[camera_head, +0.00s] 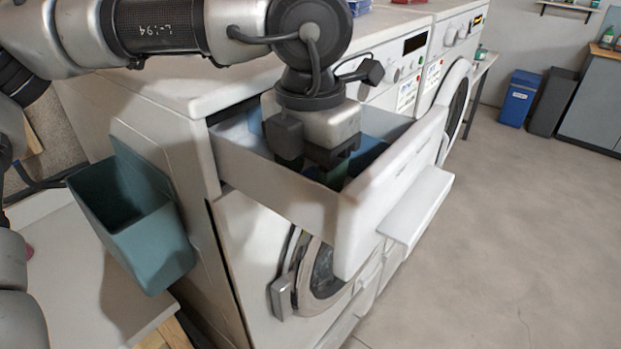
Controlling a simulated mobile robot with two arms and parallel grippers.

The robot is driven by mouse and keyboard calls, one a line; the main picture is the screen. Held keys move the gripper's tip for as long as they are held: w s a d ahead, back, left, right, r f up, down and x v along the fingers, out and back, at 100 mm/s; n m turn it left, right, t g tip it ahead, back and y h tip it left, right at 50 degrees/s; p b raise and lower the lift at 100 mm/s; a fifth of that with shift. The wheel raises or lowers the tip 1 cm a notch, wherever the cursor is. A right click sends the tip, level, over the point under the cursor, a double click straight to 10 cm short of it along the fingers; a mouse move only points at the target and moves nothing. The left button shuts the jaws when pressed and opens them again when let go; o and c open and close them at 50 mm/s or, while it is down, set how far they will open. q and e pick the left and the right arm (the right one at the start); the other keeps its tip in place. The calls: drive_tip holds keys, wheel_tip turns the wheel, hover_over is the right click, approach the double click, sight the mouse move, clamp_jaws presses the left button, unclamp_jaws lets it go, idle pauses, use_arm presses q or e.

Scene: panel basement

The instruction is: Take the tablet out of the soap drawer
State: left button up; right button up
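The soap drawer (275,188) of the nearest washing machine (165,105) is pulled out, its white front panel (385,190) facing right. Its inside has blue compartments, partly hidden by my gripper. My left gripper (313,172) points down into the drawer, its fingertips below the rim. Dark green surfaces show at its fingers; whether these are finger pads or something held, I cannot tell. I cannot make out the tablet; the gripper and drawer walls hide much of the inside. My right gripper is not in view.
A teal open bin (135,220) hangs at the machine's left side. The round washer door (325,275) is below the drawer. More machines stand behind. A blue bin (519,100) and a grey bin (553,103) stand at the back right. The floor (500,230) at right is clear.

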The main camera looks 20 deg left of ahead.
use_arm(q)
drive_tip(key=c, duration=0.8)
drive_tip(key=shift+o, duration=0.2)
drive_tip(key=shift+r, duration=0.1)
